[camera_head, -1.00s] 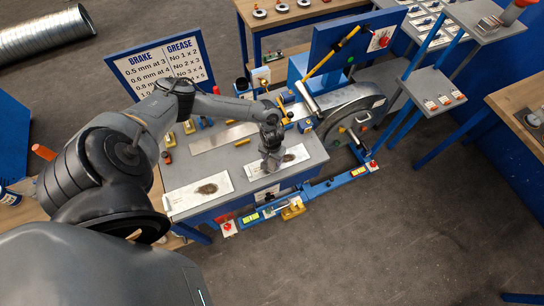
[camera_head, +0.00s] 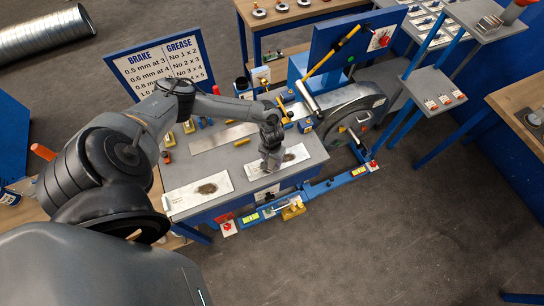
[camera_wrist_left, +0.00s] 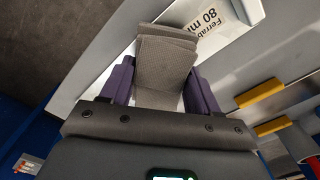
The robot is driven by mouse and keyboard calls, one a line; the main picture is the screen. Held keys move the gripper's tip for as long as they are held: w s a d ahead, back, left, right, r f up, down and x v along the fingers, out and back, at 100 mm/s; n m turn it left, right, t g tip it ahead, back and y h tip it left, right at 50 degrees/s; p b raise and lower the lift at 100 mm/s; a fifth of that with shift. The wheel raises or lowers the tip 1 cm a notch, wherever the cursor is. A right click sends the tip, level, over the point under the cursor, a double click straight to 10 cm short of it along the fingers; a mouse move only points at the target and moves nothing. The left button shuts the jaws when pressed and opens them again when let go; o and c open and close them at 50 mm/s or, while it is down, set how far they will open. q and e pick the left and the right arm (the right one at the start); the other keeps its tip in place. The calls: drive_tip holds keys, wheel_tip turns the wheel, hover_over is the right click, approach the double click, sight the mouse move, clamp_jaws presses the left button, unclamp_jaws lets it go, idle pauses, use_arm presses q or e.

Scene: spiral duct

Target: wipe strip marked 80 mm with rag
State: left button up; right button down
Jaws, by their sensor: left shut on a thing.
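My left gripper (camera_head: 268,164) is over the right-hand pale strip (camera_head: 294,155) on the grey bench top. In the left wrist view, its purple fingers (camera_wrist_left: 160,85) are shut on a folded grey rag (camera_wrist_left: 163,65). The rag lies over the strip, whose label "80 mm" (camera_wrist_left: 212,16) shows beside it. Whether the rag presses on the strip cannot be told. A dark smudge shows on the strip just right of the gripper; the hand and rag hide part of the strip. My right gripper is not in view.
A second pale strip (camera_head: 198,193) with a dark smudge lies left on the bench (camera_head: 180,172). A long metal plate (camera_head: 222,137) and small yellow blocks lie behind. A blue machine with a grey wheel (camera_head: 352,105) stands right. A blue-framed sign (camera_head: 162,65) stands behind.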

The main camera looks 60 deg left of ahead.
use_arm(q)
drive_tip(key=shift+f+b, duration=0.35)
drive_tip(key=shift+f, duration=0.45)
